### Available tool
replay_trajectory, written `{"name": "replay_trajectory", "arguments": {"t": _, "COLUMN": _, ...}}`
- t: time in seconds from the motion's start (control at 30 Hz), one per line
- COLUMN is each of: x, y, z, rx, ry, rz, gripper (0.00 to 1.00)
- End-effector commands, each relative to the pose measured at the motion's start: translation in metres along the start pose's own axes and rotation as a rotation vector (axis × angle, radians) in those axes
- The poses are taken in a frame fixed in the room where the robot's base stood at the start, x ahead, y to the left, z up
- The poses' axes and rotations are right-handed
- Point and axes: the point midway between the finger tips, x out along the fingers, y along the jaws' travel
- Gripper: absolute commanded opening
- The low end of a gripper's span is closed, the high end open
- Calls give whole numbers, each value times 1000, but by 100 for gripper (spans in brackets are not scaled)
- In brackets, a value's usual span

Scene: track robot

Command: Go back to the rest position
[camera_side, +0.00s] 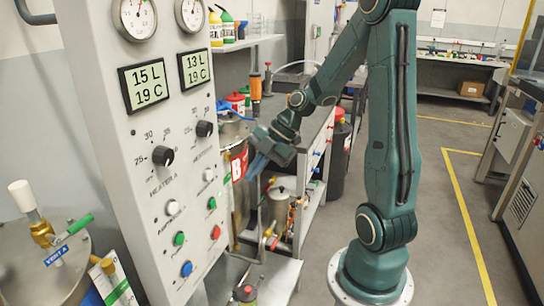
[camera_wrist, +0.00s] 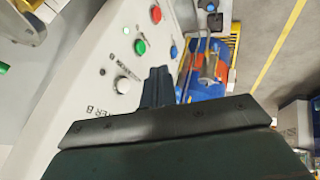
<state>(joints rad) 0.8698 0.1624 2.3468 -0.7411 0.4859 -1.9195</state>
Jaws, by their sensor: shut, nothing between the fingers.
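My gripper (camera_side: 256,166) is at the end of my dark green arm, to the right of the grey control panel (camera_side: 142,122) in the side view. In the wrist view its dark fingers (camera_wrist: 157,84) are together with nothing between them. They show in front of the panel's lower button area, near a white button (camera_wrist: 122,85), a green button (camera_wrist: 139,47) and a blue button (camera_wrist: 173,52). A red button (camera_wrist: 156,14) lies farther up. I cannot tell the exact gap between fingertips and panel. No rest position is marked in either view.
The panel carries a black Heater A knob (camera_side: 163,156), displays and gauges. A metal vessel (camera_side: 45,262) stands at lower left. A workbench (camera_side: 290,120) with bottles and containers lies behind my gripper. Open floor (camera_side: 440,200) with yellow lines is to the right.

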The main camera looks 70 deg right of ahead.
Motion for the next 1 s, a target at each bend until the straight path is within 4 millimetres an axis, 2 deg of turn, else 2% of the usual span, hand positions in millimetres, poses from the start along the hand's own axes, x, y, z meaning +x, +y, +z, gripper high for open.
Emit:
{"name": "replay_trajectory", "arguments": {"t": 0.37, "x": -1, "y": 0, "z": 0, "rx": 1, "ry": 0, "rz": 0, "gripper": 0}}
{"name": "replay_trajectory", "arguments": {"t": 0.57, "x": -3, "y": 0, "z": -8, "rx": 27, "ry": -16, "rz": -12, "gripper": 0}}
{"name": "replay_trajectory", "arguments": {"t": 0.77, "x": -7, "y": -4, "z": -29, "rx": 126, "ry": -70, "rz": -48, "gripper": 0}}
{"name": "replay_trajectory", "arguments": {"t": 1.0, "x": -20, "y": -15, "z": -66, "rx": 329, "ry": -179, "rz": -63, "gripper": 0}}
